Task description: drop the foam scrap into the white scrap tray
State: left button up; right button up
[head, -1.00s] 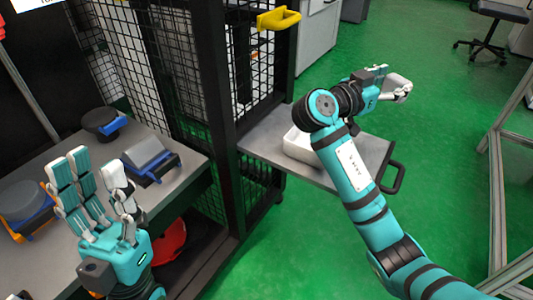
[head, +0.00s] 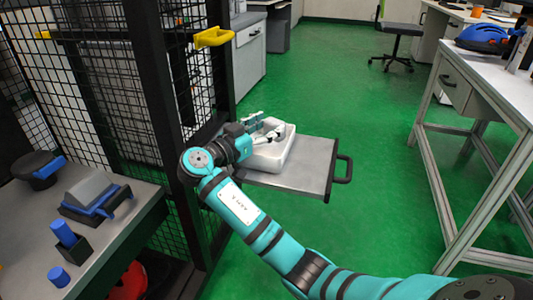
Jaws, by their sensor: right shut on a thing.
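The white scrap tray (head: 278,155) sits on a grey pull-out shelf in the middle of the head view. My right gripper (head: 270,133) is over the tray, reaching in from its left side. It is shut on the foam scrap (head: 270,124), a small pale grey piece, partly hidden by the fingers. I cannot tell whether the scrap touches the tray. The tray's near left part is hidden by my right wrist. My left gripper is not in view.
The grey shelf (head: 305,170) has a black handle (head: 344,168) at its right. A black mesh cage (head: 165,110) with a yellow handle (head: 213,38) stands to the left. A bench with blue and grey parts is at lower left. A white table (head: 500,80) stands at right.

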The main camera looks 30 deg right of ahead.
jog(key=shift+f, duration=0.55)
jog(key=o, duration=0.9)
jog(key=v, duration=1.2)
jog(key=shift+s+d, duration=0.1)
jog(key=shift+s, duration=0.05)
